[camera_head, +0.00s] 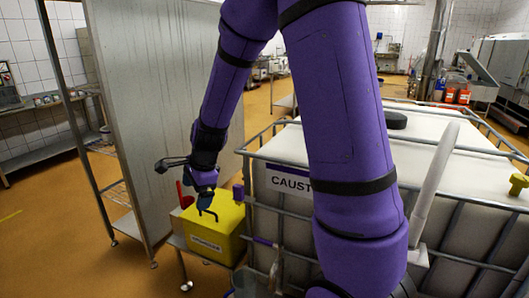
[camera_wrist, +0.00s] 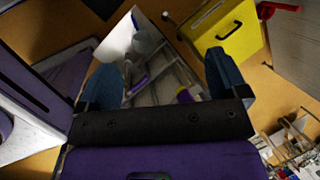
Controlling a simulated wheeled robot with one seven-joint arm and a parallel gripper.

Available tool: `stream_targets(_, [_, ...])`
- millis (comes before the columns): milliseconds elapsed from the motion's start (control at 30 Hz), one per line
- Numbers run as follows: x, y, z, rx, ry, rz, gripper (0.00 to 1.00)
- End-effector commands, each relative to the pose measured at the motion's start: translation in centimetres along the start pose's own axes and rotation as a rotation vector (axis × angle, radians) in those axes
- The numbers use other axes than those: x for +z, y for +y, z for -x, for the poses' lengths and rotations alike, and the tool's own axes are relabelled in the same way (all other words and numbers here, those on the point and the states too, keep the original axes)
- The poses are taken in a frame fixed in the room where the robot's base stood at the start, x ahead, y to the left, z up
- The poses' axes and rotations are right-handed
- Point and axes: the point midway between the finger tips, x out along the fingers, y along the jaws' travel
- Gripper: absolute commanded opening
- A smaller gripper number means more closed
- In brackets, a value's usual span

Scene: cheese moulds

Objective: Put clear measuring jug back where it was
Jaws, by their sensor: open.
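My gripper (camera_head: 207,207) hangs in front of the caged tank, near a yellow box; in the wrist view its two blue fingers (camera_wrist: 164,78) are spread apart with nothing held between them. A pale, see-through vessel (camera_head: 244,281), perhaps the clear measuring jug, is partly visible at the bottom of the head view, below my gripper. A greyish translucent shape (camera_wrist: 146,42) lies beyond the fingers in the wrist view; I cannot tell for sure that it is the jug. My own arm hides part of the area.
The yellow box (camera_head: 215,232) stands beside the caged white tank (camera_head: 280,206) marked "CAUST"; the box also shows in the wrist view (camera_wrist: 225,35). A tall steel panel (camera_head: 160,110) rises at left. Orange floor (camera_head: 60,215) is open further left.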

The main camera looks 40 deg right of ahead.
Motion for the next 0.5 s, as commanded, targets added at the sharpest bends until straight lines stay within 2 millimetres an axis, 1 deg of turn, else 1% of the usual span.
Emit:
stream_targets(33, [0.6, 0.3, 2.2, -0.017, -0.003, 0.085, 0.92])
stream_targets(100, [1.1, 1.1, 4.7, -0.029, -0.003, 0.206, 0.92])
stream_targets(267, [2.2, 3.4, 10.0, -0.054, 0.008, 0.483, 0.92])
stream_targets(300, [2.4, 4.0, 11.2, -0.059, 0.014, 0.55, 0.92])
stream_targets(467, [2.9, 7.1, 15.8, -0.078, 0.048, 0.819, 0.92])
stream_targets(500, [2.9, 7.9, 16.9, -0.079, 0.059, 0.886, 0.92])
